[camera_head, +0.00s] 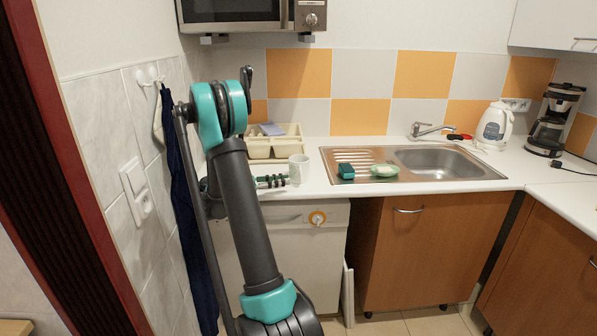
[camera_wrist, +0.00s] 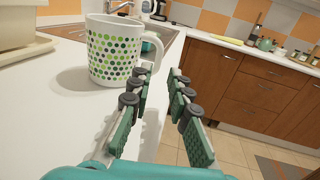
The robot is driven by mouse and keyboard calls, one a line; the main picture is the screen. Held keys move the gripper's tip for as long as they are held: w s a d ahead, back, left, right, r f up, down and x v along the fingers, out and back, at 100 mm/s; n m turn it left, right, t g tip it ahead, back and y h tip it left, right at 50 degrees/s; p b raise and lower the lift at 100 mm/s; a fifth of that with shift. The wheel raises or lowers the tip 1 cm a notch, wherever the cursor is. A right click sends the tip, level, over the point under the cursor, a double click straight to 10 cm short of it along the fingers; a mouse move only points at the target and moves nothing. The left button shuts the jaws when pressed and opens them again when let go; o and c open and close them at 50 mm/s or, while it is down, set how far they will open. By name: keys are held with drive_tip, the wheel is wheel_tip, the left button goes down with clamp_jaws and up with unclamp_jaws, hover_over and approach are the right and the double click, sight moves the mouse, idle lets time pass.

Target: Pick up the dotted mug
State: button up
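The dotted mug (camera_head: 299,169) stands upright on the white counter, near its front edge and left of the sink. In the wrist view the mug (camera_wrist: 113,62) is white with rows of green dots, and its handle points right. My gripper (camera_wrist: 163,80) is open and empty, its two green-padded fingers pointing forward. The left finger is near the mug's lower right side and handle; I cannot tell whether it touches. The mug is not between the fingers. In the head view my gripper (camera_head: 271,181) is just left of the mug.
A beige dish rack (camera_head: 272,147) stands behind the mug. A microwave (camera_head: 235,12) hangs above. A kettle (camera_head: 494,127) and coffee maker (camera_head: 553,122) stand far right.

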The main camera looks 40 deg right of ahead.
drive_tip(key=x, duration=0.5)
drive_tip(key=shift+d+r, duration=0.25)
drive_tip(key=shift+d, duration=0.15)
drive_tip(key=shift+c, duration=0.2)
clamp_jaws()
